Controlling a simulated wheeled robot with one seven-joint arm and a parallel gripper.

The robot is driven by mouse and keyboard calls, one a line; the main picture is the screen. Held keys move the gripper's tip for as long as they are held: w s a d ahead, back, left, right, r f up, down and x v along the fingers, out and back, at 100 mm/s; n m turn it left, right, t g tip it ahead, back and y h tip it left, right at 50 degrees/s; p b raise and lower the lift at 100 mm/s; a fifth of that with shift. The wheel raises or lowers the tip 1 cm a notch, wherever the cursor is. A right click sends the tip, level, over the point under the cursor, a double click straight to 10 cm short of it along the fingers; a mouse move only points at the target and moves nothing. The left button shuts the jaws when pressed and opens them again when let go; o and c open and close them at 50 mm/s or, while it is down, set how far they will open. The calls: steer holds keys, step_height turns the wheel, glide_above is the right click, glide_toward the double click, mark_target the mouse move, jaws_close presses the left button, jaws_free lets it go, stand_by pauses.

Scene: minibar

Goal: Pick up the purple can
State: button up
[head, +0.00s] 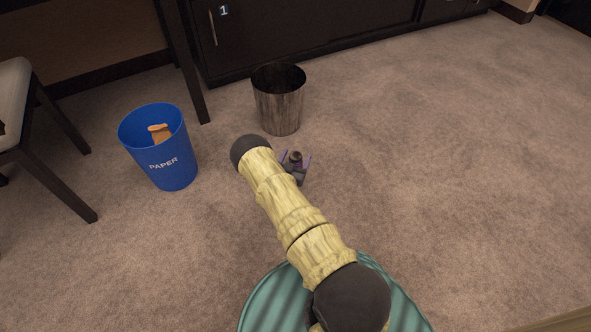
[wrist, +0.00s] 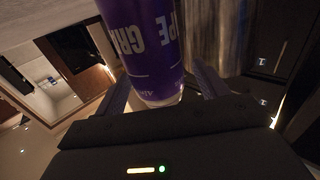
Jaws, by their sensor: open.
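The purple can (wrist: 148,50) with white lettering fills the upper middle of the wrist view, between the two fingers of my gripper. Its far end is cut off by the top edge. My gripper (head: 295,160) is open, with one finger on each side of the can; I cannot tell if either finger touches it. In the head view my gripper is low over the carpet, in front of the metal bin, and a small brownish round top shows between the fingers. The can's purple side is not clear there, partly hidden by my gripper and arm.
A dark metal bin (head: 280,102) stands just beyond my gripper. A blue paper bin (head: 160,150) holding a brown item stands to the left. A chair (head: 38,140) is at the far left, with dark cabinets (head: 300,30) behind. Carpet to the right is clear.

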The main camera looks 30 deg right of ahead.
stand_by(0.4)
steer(key=c, duration=1.3)
steer(key=shift+o, duration=0.2)
steer(key=shift+r, duration=0.15)
step_height(320, 180, up, 10)
steer(key=p, duration=0.7)
